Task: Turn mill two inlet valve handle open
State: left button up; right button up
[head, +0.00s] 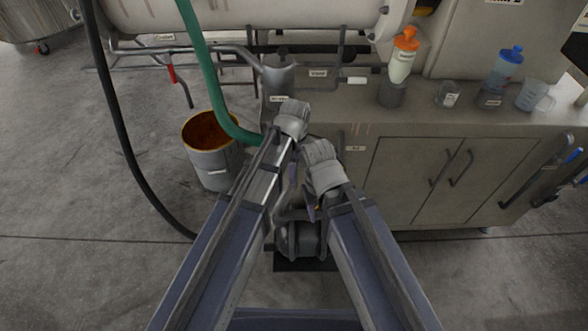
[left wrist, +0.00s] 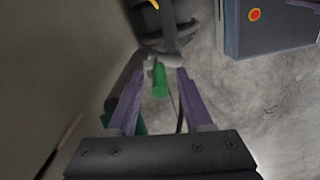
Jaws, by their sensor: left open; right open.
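A short green handle (left wrist: 160,78) on a grey fitting shows in the left wrist view, between the fingers of my left gripper (left wrist: 161,73). The fingers are apart, and I cannot tell how far the handle lies beyond their tips. In the head view the handle is hidden by my arms; the left gripper (head: 293,168) points down in front of the bench. My right gripper (head: 312,208) is open just beside and below it, mostly hidden behind its own wrist. A grey pump-like body (head: 302,240) with piping is on the floor below both. No label marks the handle as mill two's.
A red-handled valve (head: 171,73) is on piping at the left. A brown-filled drum (head: 210,150) and a green hose (head: 203,75) stand close to my left arm. The bench (head: 400,170) carries bottles and beakers. Open floor lies at the far left.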

pick_arm(q)
notch_tip(320, 180, up, 6)
jog(key=p, duration=0.5)
jog(key=shift+s+d+r+p, duration=0.1)
jog(key=shift+r+p, duration=0.15)
jog(key=shift+p, duration=0.15)
